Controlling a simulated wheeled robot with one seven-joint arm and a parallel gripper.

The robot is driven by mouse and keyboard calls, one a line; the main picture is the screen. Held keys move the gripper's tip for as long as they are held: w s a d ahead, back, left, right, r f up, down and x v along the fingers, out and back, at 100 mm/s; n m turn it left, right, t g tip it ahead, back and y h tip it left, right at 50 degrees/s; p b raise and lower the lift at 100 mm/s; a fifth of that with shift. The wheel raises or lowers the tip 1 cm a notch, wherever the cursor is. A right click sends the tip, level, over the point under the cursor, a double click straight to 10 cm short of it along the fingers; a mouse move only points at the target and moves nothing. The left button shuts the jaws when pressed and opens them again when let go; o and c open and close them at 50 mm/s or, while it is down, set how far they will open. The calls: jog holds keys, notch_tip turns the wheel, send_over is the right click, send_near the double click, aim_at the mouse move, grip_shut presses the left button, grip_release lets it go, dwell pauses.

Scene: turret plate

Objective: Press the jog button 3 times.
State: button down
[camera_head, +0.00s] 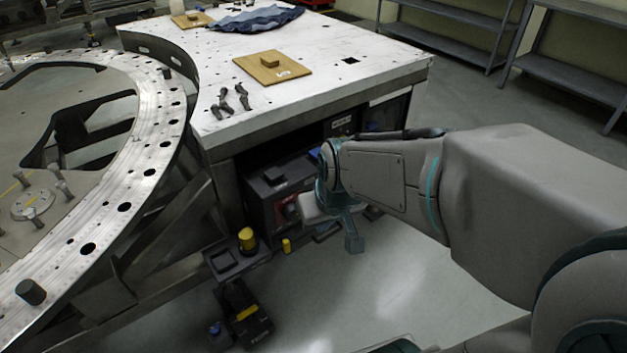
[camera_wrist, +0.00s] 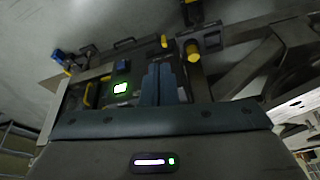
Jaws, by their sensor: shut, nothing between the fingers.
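No part carries a readable jog label, so I cannot tell which is the jog button. A yellow cylinder (camera_head: 247,239) stands on a dark box on the floor beside the turret plate; it also shows in the wrist view (camera_wrist: 192,50). A smaller yellow piece (camera_head: 286,246) stands to its right and also shows in the wrist view (camera_wrist: 164,41). A small lit green panel (camera_wrist: 120,88) shows left of my fingers in the wrist view. My gripper (camera_head: 354,243) is shut and empty, in front of the table's open lower side; its fingers (camera_wrist: 160,84) are together in the wrist view.
The ring-shaped turret plate (camera_head: 150,135) is at left. A dark tool with a yellow stripe (camera_head: 243,312) lies on the floor. The floor at front right (camera_head: 390,290) is clear.

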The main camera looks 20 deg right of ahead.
jog(key=w+d+f+n+t+h+b, duration=0.3)
jog(key=w+d+f+n+b, duration=0.3)
jog(key=f+b, duration=0.3)
jog(key=w+d+f+n+t+h+b, duration=0.3)
jog(key=w+d+f+n+t+b, duration=0.3)
jog(key=f, duration=1)
jog(key=w+d+f+n+t+h+b, duration=0.2)
jog(key=w+d+f+n+t+b, duration=0.3)
jog(key=w+f+n+b, duration=0.4)
jog(key=shift+w+d+f+n+h+b, duration=0.4)
jog(key=shift+d+f+n+b, duration=0.45)
jog(key=shift+f+b, duration=1)
jog(key=shift+w+f, duration=0.1)
jog(key=w+a, duration=0.3)
jog(key=w, duration=0.5)
jog(key=shift+w, duration=0.1)
